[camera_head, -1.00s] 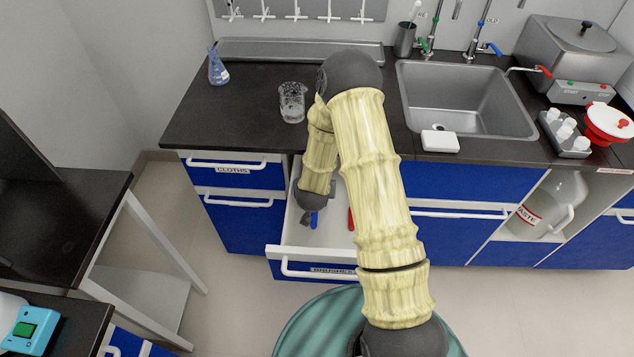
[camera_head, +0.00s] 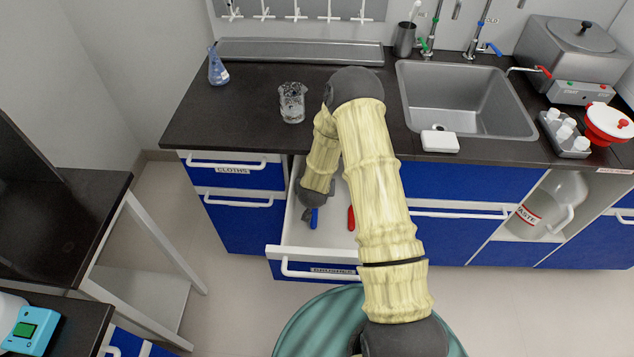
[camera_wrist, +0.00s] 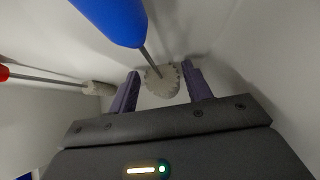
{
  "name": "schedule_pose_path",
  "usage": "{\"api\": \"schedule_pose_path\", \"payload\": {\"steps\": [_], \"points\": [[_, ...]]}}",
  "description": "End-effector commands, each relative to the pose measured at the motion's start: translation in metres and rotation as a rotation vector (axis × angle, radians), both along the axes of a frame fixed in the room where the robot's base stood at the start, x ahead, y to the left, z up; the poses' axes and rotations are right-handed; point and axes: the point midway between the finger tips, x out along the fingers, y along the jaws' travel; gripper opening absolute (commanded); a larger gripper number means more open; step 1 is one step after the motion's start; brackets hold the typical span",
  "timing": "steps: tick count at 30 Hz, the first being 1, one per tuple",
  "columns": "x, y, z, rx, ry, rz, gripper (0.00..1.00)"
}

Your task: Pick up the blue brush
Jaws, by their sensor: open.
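The blue brush lies in the open white drawer (camera_head: 262,252); its blue handle (camera_head: 314,218) shows just below my gripper (camera_head: 309,207) in the head view. In the wrist view the blue handle (camera_wrist: 112,18) is at the top, and a thin metal rod runs to its pale bristle head (camera_wrist: 162,82). My gripper (camera_wrist: 160,70) is open, with its purple fingers on either side of the bristle head. Whether they touch it I cannot tell. The gripper body hides most of the blue brush in the head view.
A red brush (camera_head: 351,218) lies to the right in the same drawer; its pale head (camera_wrist: 98,88) is near the left finger. The drawer walls are close around. A glass beaker (camera_head: 292,104) and a flask (camera_head: 218,66) stand on the dark counter (camera_head: 245,110) above.

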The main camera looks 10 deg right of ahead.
Motion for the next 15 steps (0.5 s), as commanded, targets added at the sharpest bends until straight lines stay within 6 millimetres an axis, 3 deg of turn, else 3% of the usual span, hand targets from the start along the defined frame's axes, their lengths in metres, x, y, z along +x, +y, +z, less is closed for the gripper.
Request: {"api": "schedule_pose_path", "payload": {"steps": [5,11,15], "points": [[-0.0001,-0.0001,0.0002,0.0,0.0,0.0,0.47],[-0.0001,-0.0001,0.0002,0.0,0.0,0.0,0.09],[0.0,-0.0001,0.0003,0.0,0.0,0.0,0.08]]}}
